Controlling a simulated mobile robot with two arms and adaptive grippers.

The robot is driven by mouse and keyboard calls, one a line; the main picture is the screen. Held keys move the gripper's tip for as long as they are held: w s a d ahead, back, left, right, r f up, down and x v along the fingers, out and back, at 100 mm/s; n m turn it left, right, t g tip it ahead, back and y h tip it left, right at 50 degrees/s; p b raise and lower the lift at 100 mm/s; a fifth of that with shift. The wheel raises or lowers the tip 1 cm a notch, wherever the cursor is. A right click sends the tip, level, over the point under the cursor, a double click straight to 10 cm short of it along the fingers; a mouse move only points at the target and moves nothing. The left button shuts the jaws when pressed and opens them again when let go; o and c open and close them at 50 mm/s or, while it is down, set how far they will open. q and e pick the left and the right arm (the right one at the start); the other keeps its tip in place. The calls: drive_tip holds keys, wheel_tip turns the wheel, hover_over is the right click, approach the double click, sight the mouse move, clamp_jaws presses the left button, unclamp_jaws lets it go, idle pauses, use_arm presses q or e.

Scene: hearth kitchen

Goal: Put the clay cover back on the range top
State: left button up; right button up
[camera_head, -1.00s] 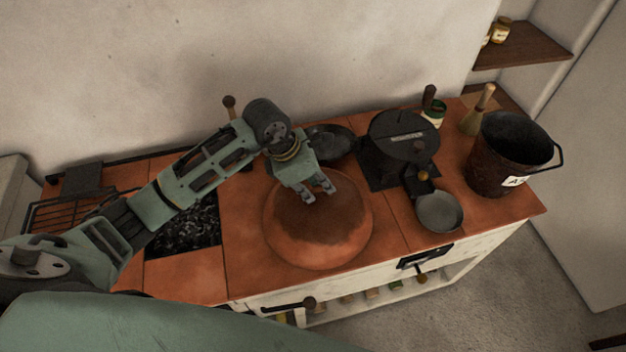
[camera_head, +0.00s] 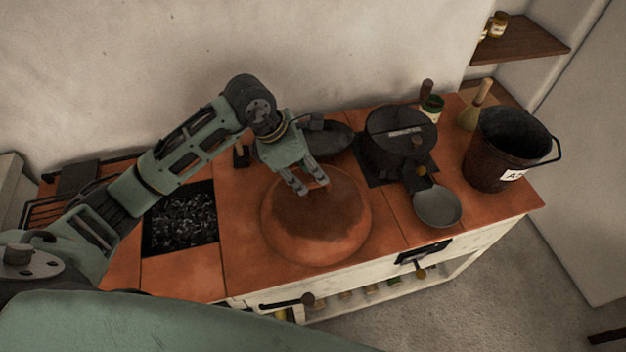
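The clay cover (camera_head: 318,232) is a round reddish-orange dome with a dark, sooty top. It sits on the tiled range top (camera_head: 240,262), to the right of a square opening with dark coals (camera_head: 180,222). My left gripper (camera_head: 311,185) is over the far upper part of the cover, with its two fingers apart and pointing down. I see nothing held between them. Whether the fingertips touch the cover is hard to tell. A handle on the cover is not visible. My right gripper is not in view.
A dark pan (camera_head: 328,140) lies behind my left gripper. A black lidded pot (camera_head: 402,135), a small grey pan (camera_head: 437,206), a green jar (camera_head: 432,107), a brush (camera_head: 475,108) and a dark bucket (camera_head: 497,160) stand to the right. A wire rack (camera_head: 42,212) is at the left.

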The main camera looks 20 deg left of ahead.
use_arm(q)
drive_tip(key=b+v, duration=0.1)
drive_tip(key=v, duration=0.6)
drive_tip(key=shift+r, duration=0.35)
drive_tip(key=shift+s, duration=0.1)
